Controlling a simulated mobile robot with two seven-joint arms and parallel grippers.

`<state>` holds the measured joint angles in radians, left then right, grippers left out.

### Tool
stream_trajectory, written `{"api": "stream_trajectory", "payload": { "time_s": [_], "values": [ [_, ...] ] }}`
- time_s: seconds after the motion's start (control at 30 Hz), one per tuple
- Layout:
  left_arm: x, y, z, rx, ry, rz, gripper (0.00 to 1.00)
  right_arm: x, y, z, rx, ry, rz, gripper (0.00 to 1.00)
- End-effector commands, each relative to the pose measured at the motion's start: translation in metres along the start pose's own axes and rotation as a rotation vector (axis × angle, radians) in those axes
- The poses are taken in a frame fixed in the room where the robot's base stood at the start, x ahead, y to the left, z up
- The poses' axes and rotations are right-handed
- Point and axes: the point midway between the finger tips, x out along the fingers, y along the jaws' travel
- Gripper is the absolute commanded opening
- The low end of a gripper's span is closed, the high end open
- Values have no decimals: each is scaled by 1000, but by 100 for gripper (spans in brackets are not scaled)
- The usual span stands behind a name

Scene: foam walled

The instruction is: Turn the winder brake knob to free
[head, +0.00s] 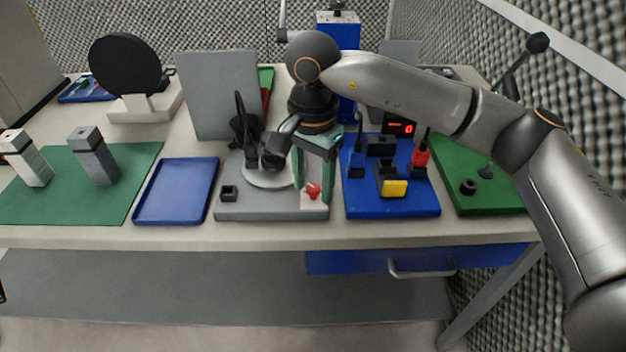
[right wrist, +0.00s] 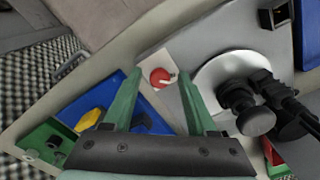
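The red brake knob (head: 313,190), with a pale pointer, sits on a white plate at the front right of the grey winder base (head: 262,211). It shows round and red in the right wrist view (right wrist: 159,77). My right gripper (head: 312,199) points down over the knob with its green fingers apart, one on each side of it in the picture. In the right wrist view my right gripper (right wrist: 159,82) is open and empty, and the knob appears between the fingertips. I cannot tell whether they touch it. My left gripper is not in view.
The winder's pale disc (head: 268,176) and dark posts stand left of my right gripper. A blue board (head: 405,208) with a yellow block and upright plugs lies to the right. An empty blue tray (head: 175,192) lies left. A tall grey panel (head: 218,95) stands behind.

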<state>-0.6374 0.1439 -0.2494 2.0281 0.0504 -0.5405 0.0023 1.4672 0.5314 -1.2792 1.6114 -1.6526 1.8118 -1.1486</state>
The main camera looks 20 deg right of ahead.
Motion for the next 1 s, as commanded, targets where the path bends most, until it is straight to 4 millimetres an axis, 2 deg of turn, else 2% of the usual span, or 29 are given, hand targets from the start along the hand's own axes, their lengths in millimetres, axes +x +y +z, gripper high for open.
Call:
{"api": "stream_trajectory", "payload": {
  "time_s": [0.27,0.37,0.47,0.8,1.0],
  "values": [
    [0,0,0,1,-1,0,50,-1,0,0,1,0,0,62],
    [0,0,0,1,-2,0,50,-8,-1,0,1,1,-2,62],
    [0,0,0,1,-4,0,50,-22,-1,0,1,2,-4,62],
    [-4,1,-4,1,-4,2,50,-95,-1,0,1,2,-3,62],
    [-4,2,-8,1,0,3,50,-120,0,0,1,1,-1,62]
  ]
}}
